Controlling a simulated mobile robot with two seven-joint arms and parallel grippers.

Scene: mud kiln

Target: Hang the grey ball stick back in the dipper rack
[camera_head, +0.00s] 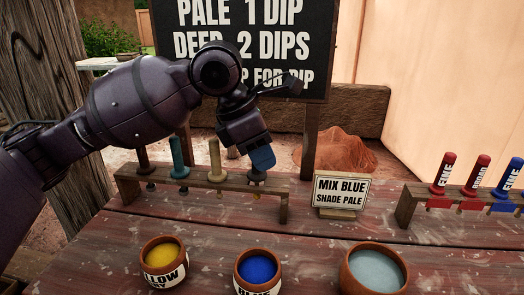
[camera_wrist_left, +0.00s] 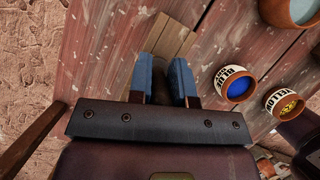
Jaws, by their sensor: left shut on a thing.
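My left gripper (camera_head: 262,158) is shut, its blue fingertips pointing down, above the right end of the wooden dipper rack (camera_head: 218,184). In the left wrist view its two blue fingers (camera_wrist_left: 160,84) close on the dark handle of the grey ball stick (camera_wrist_left: 159,70). My right gripper is not in view.
Bowls of yellow (camera_head: 163,260), blue (camera_head: 257,268) and grey-blue (camera_head: 373,270) stand in front of the rack. A "MIX BLUE SHADE PALE" sign (camera_head: 341,193) is right of it. A stamp rack (camera_head: 405,207) stands at far right. A blackboard (camera_head: 300,40) rises behind.

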